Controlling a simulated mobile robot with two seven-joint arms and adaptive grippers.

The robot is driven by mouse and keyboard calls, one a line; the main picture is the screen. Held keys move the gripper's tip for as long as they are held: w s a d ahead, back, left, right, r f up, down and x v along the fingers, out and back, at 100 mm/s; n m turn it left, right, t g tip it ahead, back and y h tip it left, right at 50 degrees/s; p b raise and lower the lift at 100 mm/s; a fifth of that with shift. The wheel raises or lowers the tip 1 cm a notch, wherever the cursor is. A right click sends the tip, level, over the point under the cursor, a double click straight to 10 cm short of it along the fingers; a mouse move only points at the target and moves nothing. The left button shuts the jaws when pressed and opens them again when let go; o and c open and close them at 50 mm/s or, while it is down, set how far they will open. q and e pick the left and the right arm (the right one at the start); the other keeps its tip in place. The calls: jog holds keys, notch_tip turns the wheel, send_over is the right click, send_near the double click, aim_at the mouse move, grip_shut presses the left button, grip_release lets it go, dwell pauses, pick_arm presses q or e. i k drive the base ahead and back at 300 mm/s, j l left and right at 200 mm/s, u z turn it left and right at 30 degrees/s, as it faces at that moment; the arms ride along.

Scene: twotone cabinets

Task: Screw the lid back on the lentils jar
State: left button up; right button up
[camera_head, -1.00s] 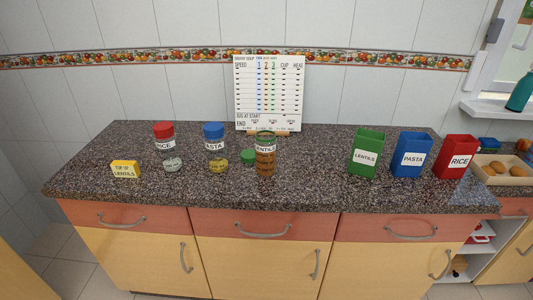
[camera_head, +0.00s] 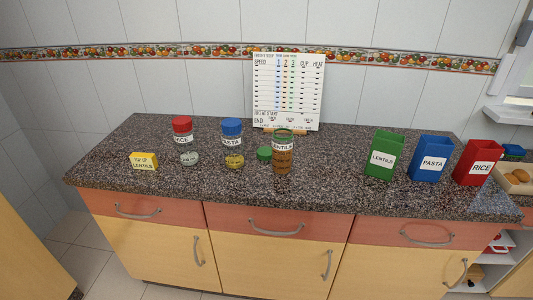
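The jar's label reads LENTILS. Neither of my grippers shows in the head view.
A red-lidded rice jar (camera_head: 185,142) and blue-lidded pasta jar (camera_head: 232,144) stand to the left, with a yellow "top up lentils" sign (camera_head: 143,161). Green (camera_head: 384,157), blue (camera_head: 431,159) and red (camera_head: 478,163) boxes stand right. A chart board (camera_head: 288,92) leans behind. The front counter is clear.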

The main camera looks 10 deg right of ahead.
aim_at(282, 138)
jog(key=i+l+u, duration=0.15)
jog(key=u, duration=0.25)
jog(key=i+l+u, duration=0.35)
jog(key=k+j, duration=0.1)
